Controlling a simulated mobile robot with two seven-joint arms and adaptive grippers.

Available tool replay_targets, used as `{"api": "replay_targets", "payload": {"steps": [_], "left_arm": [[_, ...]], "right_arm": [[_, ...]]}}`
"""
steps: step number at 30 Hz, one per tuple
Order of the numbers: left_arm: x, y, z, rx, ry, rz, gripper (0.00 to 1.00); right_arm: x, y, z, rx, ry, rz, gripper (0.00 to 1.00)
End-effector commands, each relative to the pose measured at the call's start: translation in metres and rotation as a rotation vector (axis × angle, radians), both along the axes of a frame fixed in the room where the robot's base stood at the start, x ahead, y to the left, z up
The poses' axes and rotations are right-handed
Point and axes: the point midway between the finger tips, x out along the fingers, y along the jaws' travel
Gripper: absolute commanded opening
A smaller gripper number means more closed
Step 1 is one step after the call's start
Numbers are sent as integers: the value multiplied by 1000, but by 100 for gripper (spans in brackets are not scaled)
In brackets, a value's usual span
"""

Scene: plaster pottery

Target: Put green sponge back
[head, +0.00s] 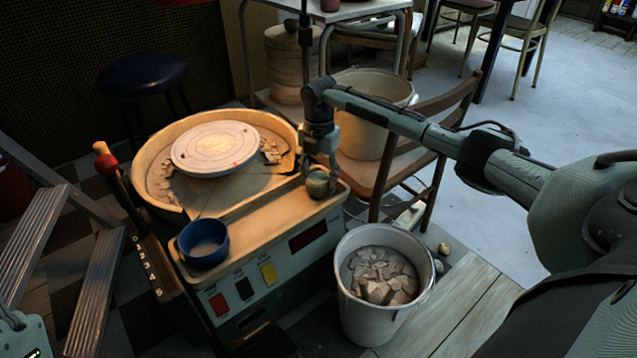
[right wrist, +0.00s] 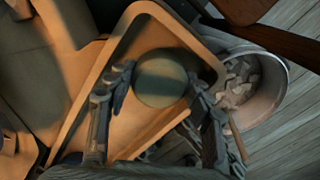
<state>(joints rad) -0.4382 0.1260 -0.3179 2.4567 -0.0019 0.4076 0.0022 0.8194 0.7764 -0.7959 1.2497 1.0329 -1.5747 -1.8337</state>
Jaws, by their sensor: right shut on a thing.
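The green sponge (head: 318,184) is a small round piece at the right end of the pottery wheel's tray (head: 262,207). My right gripper (head: 319,172) points down over it and is shut on it. In the right wrist view, the sponge (right wrist: 160,78) sits between the two fingers of the gripper (right wrist: 158,88), over the tan tray (right wrist: 135,142). I cannot tell whether the sponge touches the tray surface. A blue bowl (head: 203,243) stands at the tray's left front corner. My left gripper is not clearly in view.
The round wheel head (head: 214,148) sits in its basin behind the tray. A white bucket of plaster shards (head: 346,290) stands at the right front, also in the right wrist view (right wrist: 275,98). A wooden chair (head: 405,165) stands close behind my right arm.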

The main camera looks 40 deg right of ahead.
Motion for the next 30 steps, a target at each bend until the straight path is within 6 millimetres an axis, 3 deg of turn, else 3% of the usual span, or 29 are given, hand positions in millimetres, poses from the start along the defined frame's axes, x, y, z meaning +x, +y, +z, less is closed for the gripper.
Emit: {"api": "replay_targets", "payload": {"steps": [12, 13, 18, 27, 30], "left_arm": [[-1, 0, 2, -1, -6, 1, 0], [0, 0, 1, -1, -2, 0, 0], [0, 0, 0, 0, -1, 1, 0], [0, 0, 0, 0, -2, 1, 0], [-2, 1, 4, -4, -14, 1, 0]], "right_arm": [[0, 0, -6, 1, -1, 0, 28], [0, 0, -7, 1, -1, -1, 53], [0, 0, -7, 1, -1, 0, 72], [0, 0, -5, 0, -1, 0, 72], [1, 0, 4, -1, -3, 0, 72]]}}
